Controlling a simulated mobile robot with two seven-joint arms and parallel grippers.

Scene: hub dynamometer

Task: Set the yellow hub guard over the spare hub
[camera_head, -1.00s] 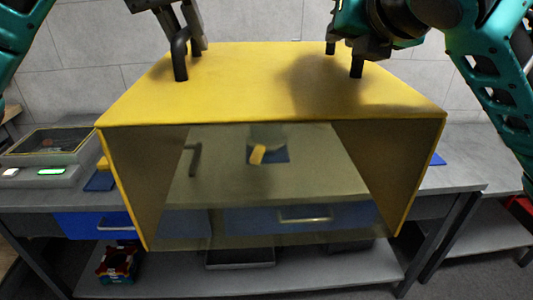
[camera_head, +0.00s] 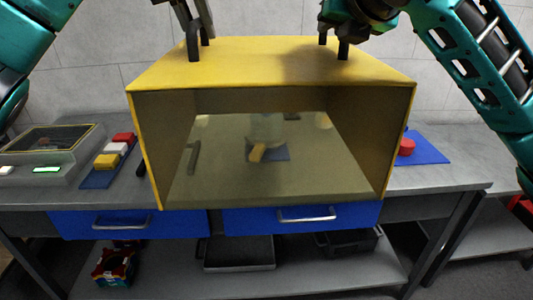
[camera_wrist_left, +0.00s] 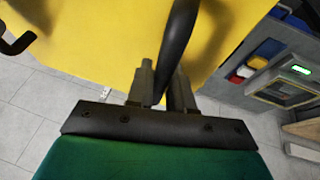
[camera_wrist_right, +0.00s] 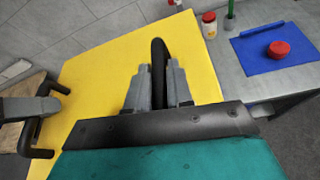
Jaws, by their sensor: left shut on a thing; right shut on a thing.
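The yellow hub guard (camera_head: 270,68) is a large box with a clear front panel and two black handles on top. My left gripper (camera_head: 193,45) is shut on its left handle, which also shows in the left wrist view (camera_wrist_left: 176,50). My right gripper (camera_head: 343,40) is shut on the right handle, seen in the right wrist view (camera_wrist_right: 158,75). The guard hangs roughly level in front of and above the workbench. Through its panel I see a blurred grey upright shape, perhaps the spare hub (camera_head: 267,128), with a small yellow thing (camera_head: 257,153) at its foot on a blue patch.
The grey workbench (camera_head: 440,178) has blue drawers. At left stand a covered box with a green display (camera_head: 46,169) and a blue mat with red, white and yellow blocks (camera_head: 108,160). At right a red round thing (camera_head: 406,147) lies on a blue mat (camera_head: 428,150). Trays sit on the lower shelf.

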